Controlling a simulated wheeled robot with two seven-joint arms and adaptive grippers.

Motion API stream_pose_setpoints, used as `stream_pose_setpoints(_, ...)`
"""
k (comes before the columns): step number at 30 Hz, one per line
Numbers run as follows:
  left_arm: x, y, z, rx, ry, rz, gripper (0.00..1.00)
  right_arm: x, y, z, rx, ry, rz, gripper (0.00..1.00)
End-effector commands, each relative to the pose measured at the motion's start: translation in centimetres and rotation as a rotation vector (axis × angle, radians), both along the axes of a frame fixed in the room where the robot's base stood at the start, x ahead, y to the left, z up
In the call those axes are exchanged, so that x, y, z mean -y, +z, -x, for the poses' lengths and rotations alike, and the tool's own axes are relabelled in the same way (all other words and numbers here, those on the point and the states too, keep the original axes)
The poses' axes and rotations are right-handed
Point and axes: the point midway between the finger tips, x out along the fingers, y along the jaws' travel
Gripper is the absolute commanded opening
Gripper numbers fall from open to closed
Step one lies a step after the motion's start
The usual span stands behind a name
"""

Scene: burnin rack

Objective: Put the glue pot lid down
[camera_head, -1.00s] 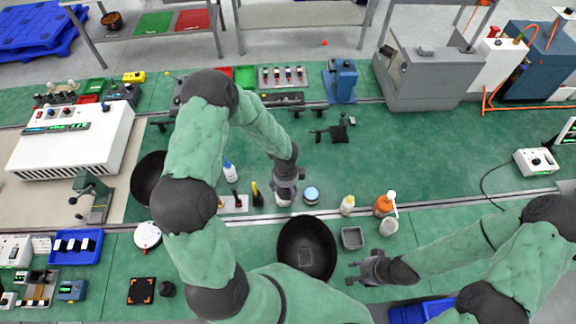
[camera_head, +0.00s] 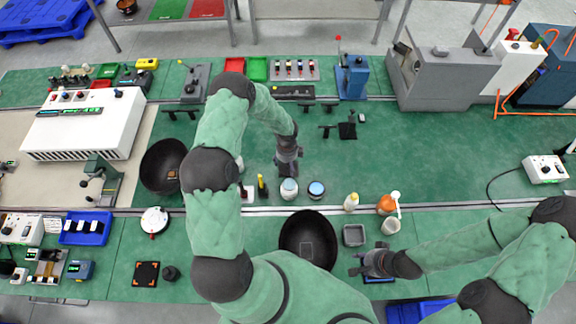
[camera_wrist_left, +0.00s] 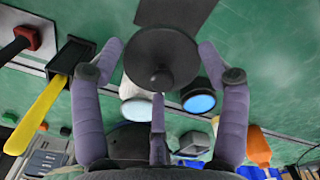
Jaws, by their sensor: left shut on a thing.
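My left gripper (camera_head: 288,172) is just behind a white pot (camera_head: 289,189) on the green bench. In the left wrist view its fingers (camera_wrist_left: 158,68) surround a dark round lid (camera_wrist_left: 160,50) with a small knob, and it is shut on it. The lid is hard to make out in the head view. The white pot (camera_wrist_left: 137,106) shows partly behind the lid in the wrist view, beside a blue-topped jar (camera_wrist_left: 198,100). That jar (camera_head: 316,190) is right of the pot in the head view. My right gripper (camera_head: 362,264) looks open and empty, low near the front.
A black bowl (camera_head: 308,238) and a grey square tray (camera_head: 353,235) stand in front. A yellow-handled tool (camera_head: 262,187) stands left of the pot. A yellowish bottle (camera_head: 351,202) and an orange bottle (camera_head: 387,204) are to the right. The green bench behind the jars is mostly clear.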

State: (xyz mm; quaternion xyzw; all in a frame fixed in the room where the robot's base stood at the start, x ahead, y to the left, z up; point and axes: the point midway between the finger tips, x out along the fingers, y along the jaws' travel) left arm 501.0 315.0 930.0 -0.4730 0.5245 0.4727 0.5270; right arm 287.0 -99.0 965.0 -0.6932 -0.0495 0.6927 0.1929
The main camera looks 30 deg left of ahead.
Motion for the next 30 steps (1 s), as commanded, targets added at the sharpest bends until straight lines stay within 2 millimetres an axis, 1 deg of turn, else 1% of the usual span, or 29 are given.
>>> stream_pose_setpoints(1,-0.2,-1.5,-0.5,-0.003,0.000,0.001,0.52,0.0,-1.0,0.1,-0.001,0.000,0.000,0.40)
stream_pose_setpoints(3,-0.6,-2.4,-1.2,-0.001,0.000,0.001,0.52,0.0,-1.5,0.1,-0.002,0.001,0.000,0.40)
stream_pose_setpoints(6,-0.9,-3.1,-2.0,-0.001,0.000,0.000,0.52,0.0,-2.0,0.1,-0.001,0.000,0.000,0.40)
stream_pose_setpoints(13,-1.3,-4.0,-2.7,-0.001,0.000,0.000,0.52,0.0,-2.5,0.0,-0.001,0.000,0.000,0.40)
stream_pose_setpoints(15,-1.4,-4.8,-3.1,-0.002,0.000,0.001,0.52,0.0,-3.0,0.0,-0.001,0.000,0.000,0.40)
stream_pose_setpoints(18,-1.4,-6.4,-3.0,-0.004,-0.001,0.002,0.52,0.0,-3.4,0.0,-0.001,0.000,0.000,0.40)
stream_pose_setpoints(20,-1.4,-7.1,-3.0,-0.003,-0.002,0.001,0.52,0.0,-3.6,0.0,-0.001,0.000,0.000,0.40)
stream_pose_setpoints(22,-1.4,-7.4,-3.0,-0.002,-0.001,0.001,0.52,0.0,-3.7,0.0,-0.001,0.000,0.000,0.40)
stream_pose_setpoints(30,-1.4,-7.4,-3.0,-0.001,-0.001,0.000,0.52,0.0,-3.7,0.0,-0.001,0.000,0.000,0.40)
